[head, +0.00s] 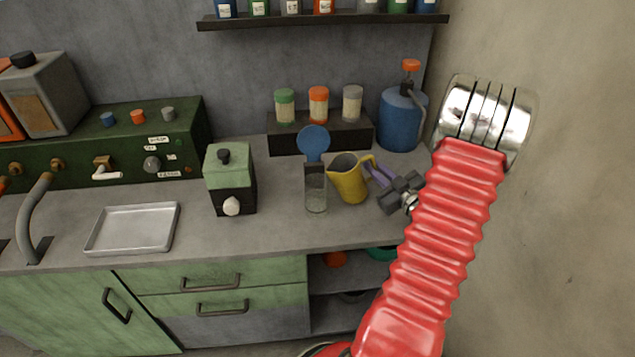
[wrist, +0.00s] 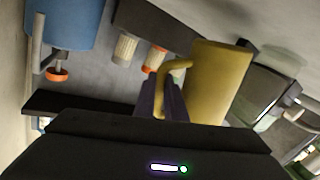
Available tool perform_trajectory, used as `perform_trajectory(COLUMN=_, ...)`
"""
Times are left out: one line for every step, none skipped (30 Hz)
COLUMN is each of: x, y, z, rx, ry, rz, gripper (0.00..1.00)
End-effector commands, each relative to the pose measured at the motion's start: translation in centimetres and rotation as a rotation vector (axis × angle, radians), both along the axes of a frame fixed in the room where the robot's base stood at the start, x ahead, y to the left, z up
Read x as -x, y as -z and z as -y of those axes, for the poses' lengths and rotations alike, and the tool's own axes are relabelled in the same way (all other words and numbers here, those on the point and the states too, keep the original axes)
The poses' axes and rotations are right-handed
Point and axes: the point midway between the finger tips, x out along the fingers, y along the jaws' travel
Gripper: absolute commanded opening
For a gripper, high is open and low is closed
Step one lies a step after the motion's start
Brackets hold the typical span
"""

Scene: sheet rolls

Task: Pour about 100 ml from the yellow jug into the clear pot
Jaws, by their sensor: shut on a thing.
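The yellow jug (head: 350,184) is over or on the grey counter, just right of the clear pot, its mouth leaning slightly left. I cannot tell whether its base touches the counter. The clear pot (head: 316,194) stands upright with a round blue lid (head: 313,140) raised behind it. How full either one is cannot be made out. My gripper (head: 376,174) reaches in from the right, its purple fingers shut on the jug's handle. In the wrist view the jug (wrist: 217,80) rises beyond my fingers (wrist: 162,95), its handle between them.
A green box with a knob (head: 230,182) stands left of the pot. A metal tray (head: 133,229) lies further left. Behind are a dark rack (head: 320,135) with several jars and a blue pump bottle (head: 402,120). A wall closes the right side.

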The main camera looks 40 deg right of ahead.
Motion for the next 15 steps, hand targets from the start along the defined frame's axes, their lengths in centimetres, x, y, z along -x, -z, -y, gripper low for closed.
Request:
perform_trajectory(x=-0.1, y=-0.5, z=-0.2, rx=0.03, ry=-0.001, rz=-0.011, gripper=0.0)
perform_trajectory(x=-0.2, y=-0.7, z=-0.3, rx=0.047, ry=0.0, rz=-0.019, gripper=0.0)
perform_trajectory(x=-0.3, y=-1.8, z=-0.5, rx=0.073, ry=-0.002, rz=-0.026, gripper=0.0)
perform_trajectory(x=-0.4, y=-2.4, z=-0.6, rx=0.09, ry=0.0, rz=-0.034, gripper=0.0)
perform_trajectory(x=-0.4, y=-3.0, z=-0.8, rx=0.106, ry=0.0, rz=-0.041, gripper=0.0)
perform_trajectory(x=-0.5, y=-3.8, z=-1.0, rx=0.126, ry=-0.001, rz=-0.05, gripper=0.0)
perform_trajectory(x=-0.6, y=-4.3, z=-1.1, rx=0.14, ry=-0.002, rz=-0.059, gripper=0.0)
perform_trajectory(x=-0.7, y=-5.0, z=-1.3, rx=0.157, ry=-0.002, rz=-0.065, gripper=0.0)
perform_trajectory(x=-0.7, y=-5.7, z=-1.5, rx=0.178, ry=-0.001, rz=-0.074, gripper=0.0)
perform_trajectory(x=-0.8, y=-6.2, z=-1.6, rx=0.194, ry=-0.002, rz=-0.082, gripper=0.0)
perform_trajectory(x=-0.9, y=-6.5, z=-1.9, rx=0.219, ry=-0.002, rz=-0.093, gripper=0.0)
perform_trajectory(x=-1.1, y=-6.8, z=-2.3, rx=0.25, ry=-0.002, rz=-0.11, gripper=0.0)
perform_trajectory(x=-1.2, y=-7.1, z=-2.5, rx=0.267, ry=-0.002, rz=-0.117, gripper=0.0)
perform_trajectory(x=-1.3, y=-7.3, z=-2.7, rx=0.286, ry=-0.002, rz=-0.126, gripper=0.0)
perform_trajectory(x=-1.4, y=-7.7, z=-2.9, rx=0.308, ry=-0.002, rz=-0.137, gripper=0.0)
